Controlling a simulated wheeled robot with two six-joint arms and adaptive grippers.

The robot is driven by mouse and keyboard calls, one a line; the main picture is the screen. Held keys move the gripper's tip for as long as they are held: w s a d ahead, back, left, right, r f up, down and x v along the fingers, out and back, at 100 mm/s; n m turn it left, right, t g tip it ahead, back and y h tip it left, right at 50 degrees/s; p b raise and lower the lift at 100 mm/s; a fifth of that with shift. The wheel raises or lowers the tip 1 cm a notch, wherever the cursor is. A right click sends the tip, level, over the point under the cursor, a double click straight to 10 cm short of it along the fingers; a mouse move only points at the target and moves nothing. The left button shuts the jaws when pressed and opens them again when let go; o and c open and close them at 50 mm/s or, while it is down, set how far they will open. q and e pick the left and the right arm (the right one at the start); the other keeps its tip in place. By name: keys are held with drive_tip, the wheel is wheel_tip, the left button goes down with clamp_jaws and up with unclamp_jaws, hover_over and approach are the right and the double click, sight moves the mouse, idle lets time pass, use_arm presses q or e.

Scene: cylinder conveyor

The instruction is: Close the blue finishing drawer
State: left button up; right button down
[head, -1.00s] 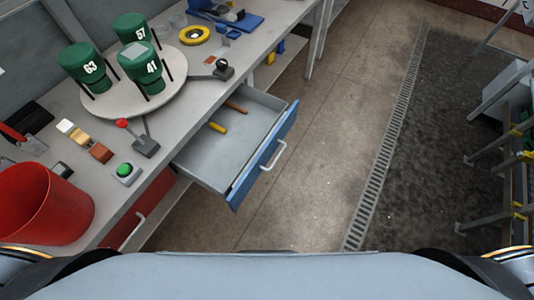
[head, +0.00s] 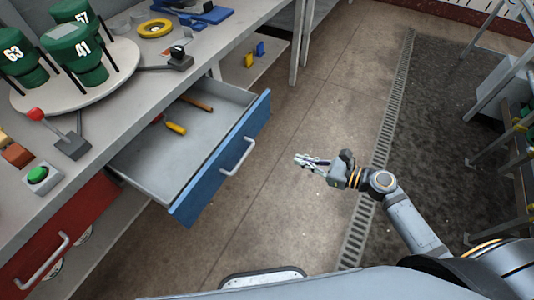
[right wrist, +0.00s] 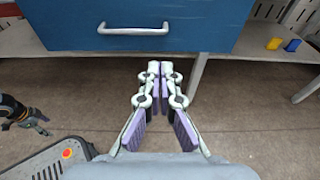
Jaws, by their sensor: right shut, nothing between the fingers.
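The blue drawer (head: 207,182) stands pulled out from under the workbench, with its pale handle (head: 239,157) facing the aisle. It holds a yellow-handled tool (head: 176,128) and a brown-handled tool (head: 196,103). My right gripper (head: 297,160) is shut and empty, over the floor to the right of the drawer front and apart from it. In the right wrist view the blue front (right wrist: 205,38) and handle (right wrist: 134,28) lie ahead of the closed fingertips (right wrist: 160,68). Part of my left gripper (right wrist: 36,120) shows at that view's left edge; its jaws are unclear.
A red drawer (head: 62,232) sits at the lower left. The bench top (head: 112,128) carries green parts on a round turntable (head: 122,83), a red-knobbed lever and a green button (head: 37,174). Floor is clear between drawer and drain grate (head: 384,150); a metal frame stands right.

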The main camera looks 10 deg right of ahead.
use_arm(q)
drive_tip(key=shift+a+f, duration=0.1)
drive_tip(key=shift+a, duration=0.1)
use_arm(e)
drive_tip(key=x, duration=1.4)
use_arm(q)
drive_tip(key=shift+a, duration=0.1)
use_arm(e)
drive_tip(key=shift+w+a+r, duration=0.1)
drive_tip(key=shift+w, duration=0.05)
